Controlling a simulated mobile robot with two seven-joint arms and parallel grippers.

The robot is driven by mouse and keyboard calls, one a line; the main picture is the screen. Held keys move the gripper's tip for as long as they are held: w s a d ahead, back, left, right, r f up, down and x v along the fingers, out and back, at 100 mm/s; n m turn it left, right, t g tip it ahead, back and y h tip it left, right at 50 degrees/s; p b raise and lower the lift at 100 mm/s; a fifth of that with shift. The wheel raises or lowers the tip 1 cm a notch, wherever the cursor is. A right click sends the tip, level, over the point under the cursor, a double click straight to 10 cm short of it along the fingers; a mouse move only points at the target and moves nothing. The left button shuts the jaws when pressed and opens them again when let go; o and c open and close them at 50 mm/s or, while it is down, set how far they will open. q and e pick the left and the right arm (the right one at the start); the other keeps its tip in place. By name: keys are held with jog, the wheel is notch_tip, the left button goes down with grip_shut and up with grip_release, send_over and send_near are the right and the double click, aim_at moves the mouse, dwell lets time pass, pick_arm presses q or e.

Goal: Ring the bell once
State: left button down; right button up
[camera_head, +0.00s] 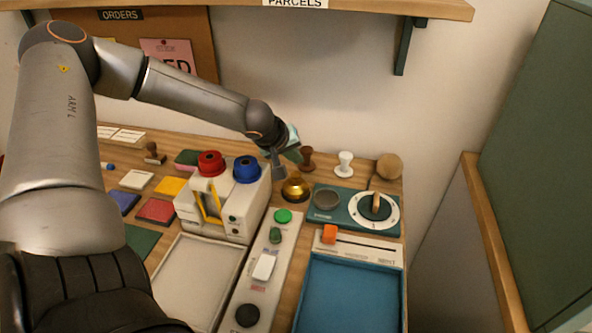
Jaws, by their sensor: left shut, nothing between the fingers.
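The bell (296,189) is a small brass dome on a dark base. It stands on the wooden table, right of the white machine with the red and blue knobs. My left arm reaches in from the left. My left gripper (279,172) points down at the upper left of the bell, shut and empty. Its fingertips look close to the bell's top, but I cannot tell from this view whether they touch it. My right gripper is not in view.
The white machine (228,222) stands close left of the bell. A teal scale with a dial (376,207) is to the right. Brown (307,158) and white (344,165) stamps stand behind. A control strip (264,267), a white tray and a blue tray (350,297) lie in front.

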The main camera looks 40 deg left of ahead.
aim_at(295, 176)
pick_arm(q)
notch_tip(295, 176, up, 3)
jog(key=shift+r+p, duration=0.15)
jog(key=shift+p, duration=0.8)
